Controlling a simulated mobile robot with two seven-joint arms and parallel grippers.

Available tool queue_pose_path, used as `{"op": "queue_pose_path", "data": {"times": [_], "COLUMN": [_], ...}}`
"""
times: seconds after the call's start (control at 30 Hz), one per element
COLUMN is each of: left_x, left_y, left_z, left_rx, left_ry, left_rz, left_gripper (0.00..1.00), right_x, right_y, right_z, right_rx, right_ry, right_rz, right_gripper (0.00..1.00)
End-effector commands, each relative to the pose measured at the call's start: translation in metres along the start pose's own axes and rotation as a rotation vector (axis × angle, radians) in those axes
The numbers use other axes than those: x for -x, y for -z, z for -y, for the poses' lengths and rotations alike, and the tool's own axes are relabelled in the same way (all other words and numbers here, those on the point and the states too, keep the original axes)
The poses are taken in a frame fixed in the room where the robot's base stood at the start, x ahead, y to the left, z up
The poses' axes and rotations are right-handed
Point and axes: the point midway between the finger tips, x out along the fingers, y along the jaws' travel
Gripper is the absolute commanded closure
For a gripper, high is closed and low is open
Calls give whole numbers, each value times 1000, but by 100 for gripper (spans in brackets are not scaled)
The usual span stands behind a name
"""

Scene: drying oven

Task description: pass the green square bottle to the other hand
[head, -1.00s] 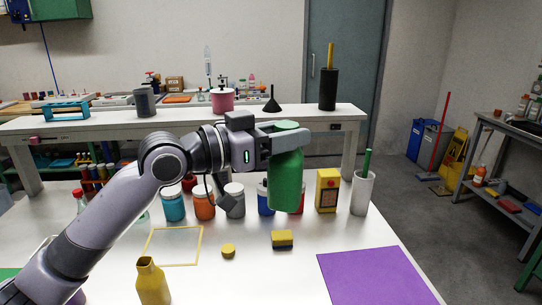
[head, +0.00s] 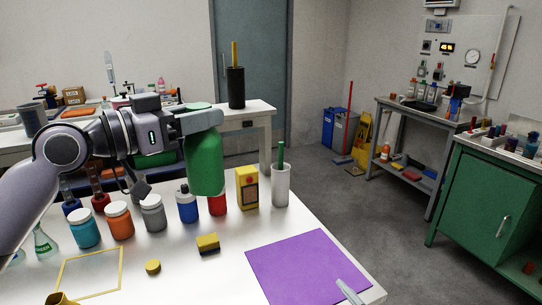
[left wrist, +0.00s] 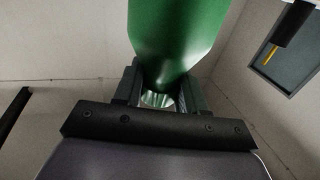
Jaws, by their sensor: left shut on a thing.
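The green square bottle (head: 205,165) hangs upright in the air above the white table, in front of the row of jars. My left gripper (head: 203,121) is shut on its upper part, just below the green cap. In the left wrist view the bottle (left wrist: 175,28) rises between the two dark fingers of my left gripper (left wrist: 158,92). A pale grey tip (head: 350,292) shows at the bottom edge over the purple mat. It looks like part of my right gripper, and its jaws cannot be made out.
On the table stand several lidded jars, a yellow box (head: 246,188) and a white cup (head: 281,186) with a green rod. The purple mat (head: 300,265) is otherwise bare.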

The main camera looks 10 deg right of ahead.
Motion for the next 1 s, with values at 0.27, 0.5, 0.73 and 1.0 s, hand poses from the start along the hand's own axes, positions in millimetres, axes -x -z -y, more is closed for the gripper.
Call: {"op": "queue_pose_path", "data": {"times": [0.27, 0.5, 0.73, 1.0], "left_x": [0, 0, 0, 0], "left_y": [0, 0, 0, 0], "left_z": [0, 0, 0, 0], "left_rx": [0, 0, 0, 0], "left_ry": [0, 0, 0, 0], "left_rz": [-1, -1, -1, -1], "left_gripper": [100, 100, 100, 100], "right_x": [-58, -82, -92, -100], "right_y": [94, 170, 227, 267], "right_z": [-56, -86, -104, -122], "right_rx": [493, 931, 1362, 1851], "right_ry": [-130, -250, -359, -452], "right_rz": [-373, -659, -903, -1136], "right_gripper": [9, 9, 9, 9]}}
